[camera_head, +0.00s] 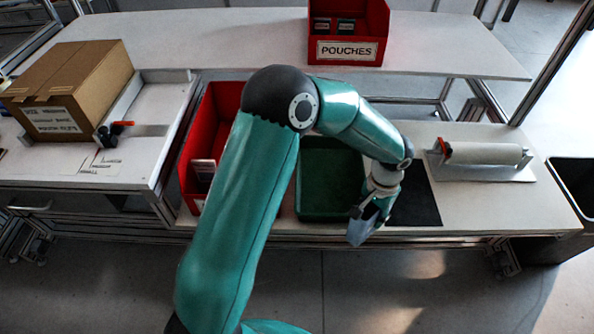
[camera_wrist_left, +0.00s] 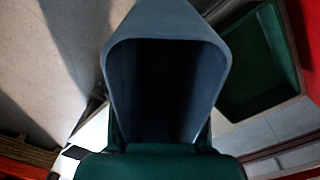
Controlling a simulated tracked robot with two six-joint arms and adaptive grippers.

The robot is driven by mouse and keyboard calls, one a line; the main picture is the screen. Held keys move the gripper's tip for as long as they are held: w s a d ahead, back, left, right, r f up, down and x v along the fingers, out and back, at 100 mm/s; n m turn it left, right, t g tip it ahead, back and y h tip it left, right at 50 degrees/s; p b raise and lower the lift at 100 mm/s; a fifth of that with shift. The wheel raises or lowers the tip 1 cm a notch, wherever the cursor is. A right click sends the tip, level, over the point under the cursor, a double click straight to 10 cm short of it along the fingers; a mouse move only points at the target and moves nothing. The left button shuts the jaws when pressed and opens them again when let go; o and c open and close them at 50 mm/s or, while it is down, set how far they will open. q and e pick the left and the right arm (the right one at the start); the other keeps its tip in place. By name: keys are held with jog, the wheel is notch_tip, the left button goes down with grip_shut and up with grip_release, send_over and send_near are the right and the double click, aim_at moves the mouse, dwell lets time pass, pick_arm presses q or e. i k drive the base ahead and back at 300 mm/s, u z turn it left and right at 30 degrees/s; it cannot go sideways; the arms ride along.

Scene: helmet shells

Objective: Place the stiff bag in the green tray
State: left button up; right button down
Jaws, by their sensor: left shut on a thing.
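The stiff bag (camera_head: 361,232) is grey-blue and hangs in my left gripper (camera_head: 373,208), just right of the green tray's near right corner in the head view. In the left wrist view the stiff bag (camera_wrist_left: 165,22) fills the middle, with its dark open mouth facing the camera. My left gripper is shut on it. The green tray (camera_head: 328,215) stands on the table, partly behind my left arm, and its visible inside looks empty. In the wrist view the green tray (camera_wrist_left: 246,105) is at the upper right, apart from the bag. My right gripper is not in view.
A red bin (camera_head: 190,170) stands left of the tray, partly behind my arm. A dark mat (camera_head: 415,203) lies right of the tray. Further right is a roll on a stand (camera_head: 482,153). A red pouches bin (camera_head: 349,50) stands on the back shelf, a cardboard box (camera_head: 75,80) at left.

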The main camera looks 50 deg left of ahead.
aim_at(329, 181)
jog(key=u, duration=0.5)
jog(key=i, duration=1.05)
